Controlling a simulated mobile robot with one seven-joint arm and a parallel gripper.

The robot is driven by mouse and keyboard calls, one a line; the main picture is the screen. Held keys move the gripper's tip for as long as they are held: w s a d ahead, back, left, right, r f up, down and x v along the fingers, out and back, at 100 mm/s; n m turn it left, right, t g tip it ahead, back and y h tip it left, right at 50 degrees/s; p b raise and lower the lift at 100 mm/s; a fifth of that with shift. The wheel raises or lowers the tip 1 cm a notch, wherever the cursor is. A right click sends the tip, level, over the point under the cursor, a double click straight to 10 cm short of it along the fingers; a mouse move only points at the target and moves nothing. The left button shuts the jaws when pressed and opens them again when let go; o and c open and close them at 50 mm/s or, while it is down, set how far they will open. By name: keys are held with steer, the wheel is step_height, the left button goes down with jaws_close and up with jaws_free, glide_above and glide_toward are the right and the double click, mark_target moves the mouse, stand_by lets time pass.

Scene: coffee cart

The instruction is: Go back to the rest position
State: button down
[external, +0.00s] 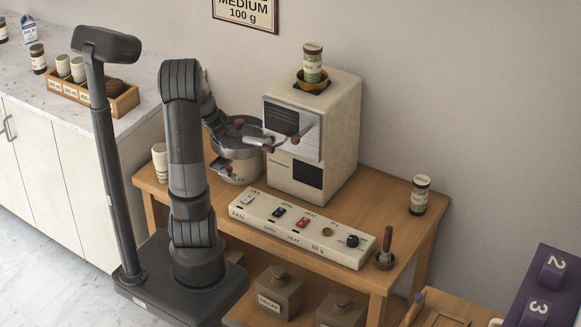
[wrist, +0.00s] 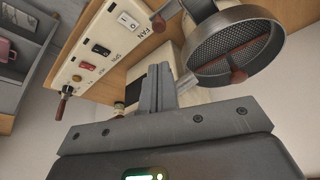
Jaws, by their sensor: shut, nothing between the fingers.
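My gripper (wrist: 164,75) shows in the wrist view with its two fingers pressed together and nothing between them. In the external view my arm is raised and bent, and its far end goes behind the upper link, so the gripper is mostly hidden there. The fingers are near a round metal sieve pan (wrist: 235,52) with red-brown knobs. The pan also shows in the external view (external: 228,137), next to the cream machine. I cannot tell the exact gap between fingers and pan.
A cream machine (external: 340,140) stands on the wooden cart (external: 400,235) with a jar (external: 312,62) on top. A switch panel (external: 300,231) lies along the front edge; it also shows in the wrist view (wrist: 110,47). Another jar (external: 419,195) stands at right.

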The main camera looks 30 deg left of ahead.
steer(key=s+d+r+n+t+y, duration=0.1)
steer(key=s+d+r+n, duration=0.1)
steer(key=s+d+r, duration=0.4)
steer(key=s+d+r+n+t, duration=0.1)
steer(key=s+d+r+n, duration=0.2)
steer(key=s+d+r, duration=0.3)
steer(key=d+r, duration=0.1)
steer(key=d, duration=0.4)
steer(key=shift+s+r+y, duration=0.25)
steer(key=shift+r+y, duration=0.1)
steer(key=shift+y, duration=0.05)
steer(key=shift+n, duration=0.3)
